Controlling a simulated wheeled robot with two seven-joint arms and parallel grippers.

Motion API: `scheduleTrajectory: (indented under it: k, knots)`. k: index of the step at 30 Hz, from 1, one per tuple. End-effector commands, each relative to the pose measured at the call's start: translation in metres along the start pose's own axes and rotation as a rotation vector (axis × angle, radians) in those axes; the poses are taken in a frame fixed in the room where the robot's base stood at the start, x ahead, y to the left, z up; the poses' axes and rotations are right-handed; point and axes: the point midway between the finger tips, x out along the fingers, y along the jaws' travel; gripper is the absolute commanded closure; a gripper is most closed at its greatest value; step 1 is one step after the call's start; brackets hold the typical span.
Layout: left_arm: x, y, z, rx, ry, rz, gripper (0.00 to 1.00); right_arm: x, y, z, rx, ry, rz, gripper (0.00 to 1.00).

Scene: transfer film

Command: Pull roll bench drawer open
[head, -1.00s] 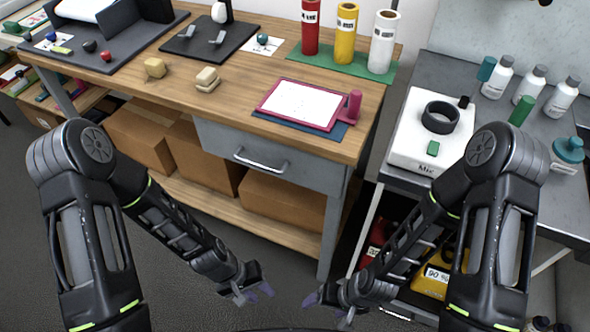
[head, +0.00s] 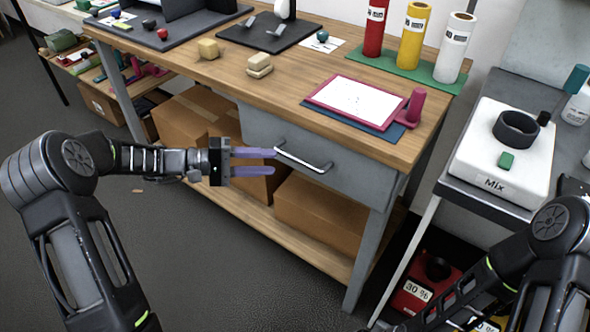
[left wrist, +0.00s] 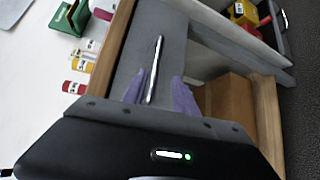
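The roll bench drawer (head: 345,176) is a grey front under the wooden bench top, and it looks shut. Its silver bar handle (head: 303,159) runs along the front. My left gripper (head: 274,162) is open, its two purple fingers pointing right at the handle's left end in the head view. In the left wrist view the handle (left wrist: 154,70) lies ahead between the two spread fingers (left wrist: 158,92). I cannot tell whether a finger touches it. Of my right arm only links show at the lower right; its gripper is out of the picture.
The bench top (head: 290,92) overhangs the drawer. Cardboard boxes (head: 322,212) stand on the shelf below. A grey side table with a white Mix scale (head: 500,160) stands at the right. The floor (head: 240,270) before the bench is clear.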

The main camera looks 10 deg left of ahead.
Motion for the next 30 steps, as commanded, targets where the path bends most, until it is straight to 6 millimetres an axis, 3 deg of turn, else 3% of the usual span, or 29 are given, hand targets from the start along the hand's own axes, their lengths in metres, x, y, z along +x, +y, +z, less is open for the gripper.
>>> scheduleTrajectory:
  k: [3, 14, 30]
  knots:
    - [-0.004, 0.008, -0.002, 0.014, 0.002, 0.023, 0.66, 0.001, 0.0, 0.0, 0.0, 0.0, 0.0, 0.23]
    - [0.002, 0.007, -0.001, 0.009, -0.001, 0.02, 0.66, 0.0, 0.0, 0.0, 0.0, 0.0, 0.0, 0.23]
    - [0.072, 0.008, 0.0, 0.009, -0.002, 0.018, 0.66, -0.003, -0.001, 0.0, 0.0, 0.0, 0.0, 0.23]
